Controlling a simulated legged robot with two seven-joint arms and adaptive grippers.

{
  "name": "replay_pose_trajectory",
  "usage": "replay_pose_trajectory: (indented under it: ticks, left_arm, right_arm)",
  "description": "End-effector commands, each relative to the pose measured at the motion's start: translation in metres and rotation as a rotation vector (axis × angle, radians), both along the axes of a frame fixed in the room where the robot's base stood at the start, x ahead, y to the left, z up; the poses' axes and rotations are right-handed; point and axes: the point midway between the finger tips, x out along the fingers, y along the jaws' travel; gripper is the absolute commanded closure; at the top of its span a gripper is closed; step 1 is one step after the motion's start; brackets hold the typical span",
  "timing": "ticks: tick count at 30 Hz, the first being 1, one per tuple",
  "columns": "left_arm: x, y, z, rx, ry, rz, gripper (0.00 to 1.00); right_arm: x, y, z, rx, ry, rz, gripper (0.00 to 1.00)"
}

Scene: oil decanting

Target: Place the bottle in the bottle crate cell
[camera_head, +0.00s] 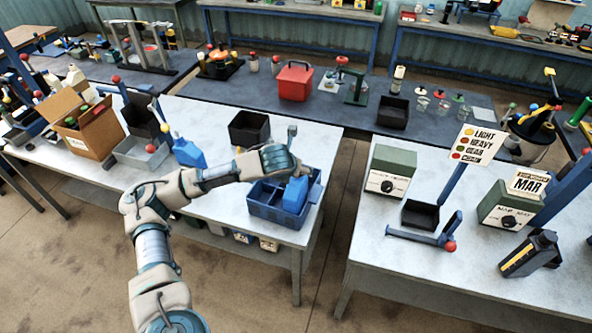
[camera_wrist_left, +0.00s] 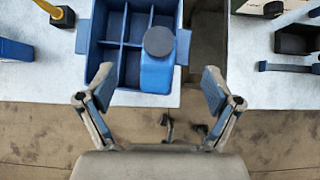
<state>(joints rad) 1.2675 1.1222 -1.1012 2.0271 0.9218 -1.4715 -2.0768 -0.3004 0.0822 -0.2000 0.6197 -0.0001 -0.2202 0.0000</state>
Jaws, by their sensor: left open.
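The blue bottle crate (camera_head: 262,209) stands near the right end of the left white table. It is divided into several cells, which show in the left wrist view (camera_wrist_left: 88,51). A blue bottle (camera_head: 294,196) with a dark round cap (camera_wrist_left: 158,41) stands upright at the crate's near right cell. Its base is hidden, so I cannot tell how deep it sits. My left gripper (camera_head: 298,171) is above the crate. Its fingers (camera_wrist_left: 159,84) are spread wide on both sides of the bottle, apart from it, and hold nothing. My right gripper is not in view.
Another blue bottle (camera_head: 187,152) stands left of my arm. A black bin (camera_head: 249,128) is behind the crate, and a cardboard box (camera_head: 88,124) is at the far left. A floor gap separates the right table, which carries a black jug (camera_head: 531,252).

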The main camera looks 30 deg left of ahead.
Motion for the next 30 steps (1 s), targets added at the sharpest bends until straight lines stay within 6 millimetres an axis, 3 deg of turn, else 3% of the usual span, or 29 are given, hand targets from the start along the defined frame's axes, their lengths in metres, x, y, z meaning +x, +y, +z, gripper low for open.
replay_pose_trajectory:
  ticks: [4,10,26,30]
  left_arm:
    - [-0.018,-0.004,0.024,-0.001,-0.001,0.000,0.10]
    - [-0.030,-0.006,0.038,-0.002,0.002,0.000,0.10]
    - [-0.032,-0.007,0.039,-0.001,0.002,0.001,0.10]
    - [-0.031,-0.019,0.027,-0.030,0.004,0.011,0.10]
  right_arm:
    - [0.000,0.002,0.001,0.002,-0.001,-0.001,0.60]
    - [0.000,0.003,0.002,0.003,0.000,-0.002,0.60]
    - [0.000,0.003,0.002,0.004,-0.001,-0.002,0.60]
    - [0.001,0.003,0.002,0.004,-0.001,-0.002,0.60]
